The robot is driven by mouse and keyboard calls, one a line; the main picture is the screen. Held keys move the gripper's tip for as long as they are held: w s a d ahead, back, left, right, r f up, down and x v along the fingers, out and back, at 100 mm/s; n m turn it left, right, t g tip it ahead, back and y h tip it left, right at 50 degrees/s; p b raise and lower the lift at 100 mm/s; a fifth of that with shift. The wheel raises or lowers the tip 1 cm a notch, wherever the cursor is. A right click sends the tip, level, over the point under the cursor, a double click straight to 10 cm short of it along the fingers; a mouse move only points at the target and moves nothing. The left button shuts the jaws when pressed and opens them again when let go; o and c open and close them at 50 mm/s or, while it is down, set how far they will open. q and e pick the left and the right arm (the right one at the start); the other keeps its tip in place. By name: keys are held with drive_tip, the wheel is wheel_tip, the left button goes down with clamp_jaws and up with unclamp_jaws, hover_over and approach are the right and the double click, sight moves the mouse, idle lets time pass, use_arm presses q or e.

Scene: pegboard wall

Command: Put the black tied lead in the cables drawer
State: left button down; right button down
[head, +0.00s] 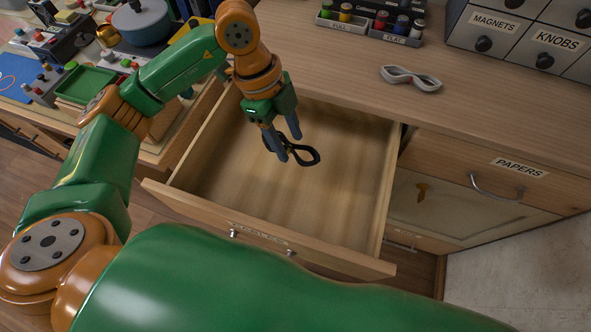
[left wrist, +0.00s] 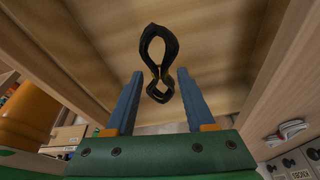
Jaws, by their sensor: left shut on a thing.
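The black tied lead (head: 308,154) is a looped, figure-eight bundle. My left gripper (head: 288,147) is shut on it and holds it over the inside of an open, empty wooden drawer (head: 215,190). In the left wrist view the lead (left wrist: 158,45) stands out between the blue fingers of the left gripper (left wrist: 160,85). I cannot tell whether the lead touches the drawer floor. My right gripper is not in view.
A pale grey tied bundle (head: 410,78) lies on the wooden worktop behind the drawer. A closed drawer labelled PAPERS (head: 480,180) is to the right. A cluttered bench is at the left.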

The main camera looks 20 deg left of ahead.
sight(294, 176)
use_arm(q)
drive_tip(key=shift+f+n, duration=0.55)
drive_tip(key=shift+n, duration=0.15)
wheel_tip(294, 176, down, 10)
drive_tip(key=shift+w+r+b, duration=0.1)
drive_tip(key=shift+b, duration=0.3)
drive_tip(key=shift+c, duration=1.3)
unclamp_jaws()
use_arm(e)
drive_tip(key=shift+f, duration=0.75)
use_arm(q)
drive_tip(key=v, duration=0.8)
drive_tip(key=p+v, duration=0.1)
drive_tip(key=v, duration=0.3)
drive_tip(key=shift+s, duration=0.25)
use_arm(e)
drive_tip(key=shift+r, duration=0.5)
